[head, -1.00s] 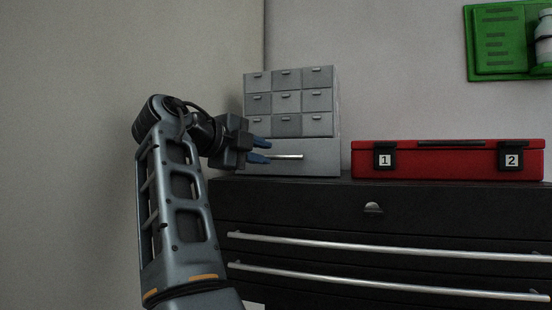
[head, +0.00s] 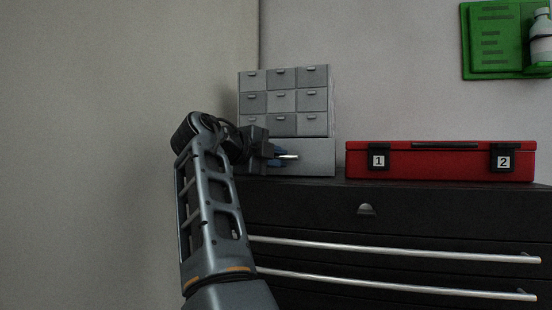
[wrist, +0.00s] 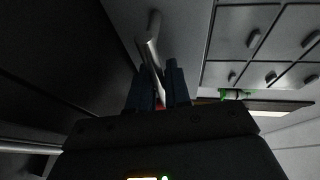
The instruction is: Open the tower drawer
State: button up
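The tower (head: 283,97) is a grey cabinet with several small drawers above one wide bottom drawer (head: 318,158). That drawer's front looks flush with the tower. Its silver bar handle (head: 290,157) is partly covered by my fingers in the head view. My gripper (head: 278,156) is at the handle's left part. In the wrist view the handle (wrist: 149,48) runs between the two dark blue fingertips of my gripper (wrist: 160,78), with little gap on either side. Whether the fingers press on the bar cannot be told.
The tower stands on a black cabinet (head: 410,208) with long silver handles. A red case (head: 440,162) with labels 1 and 2 sits right of the tower. A green wall holder (head: 495,40) hangs upper right. A plain wall is on the left.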

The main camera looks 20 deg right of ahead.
grip_shut()
jog(key=shift+f, duration=0.1)
jog(key=s+a+b, duration=0.6)
jog(key=s+a, duration=0.2)
jog(key=s, duration=0.3)
jog(key=shift+s+a, duration=0.3)
jog(key=shift+s, duration=0.1)
jog(key=shift+o, duration=1.4)
grip_release()
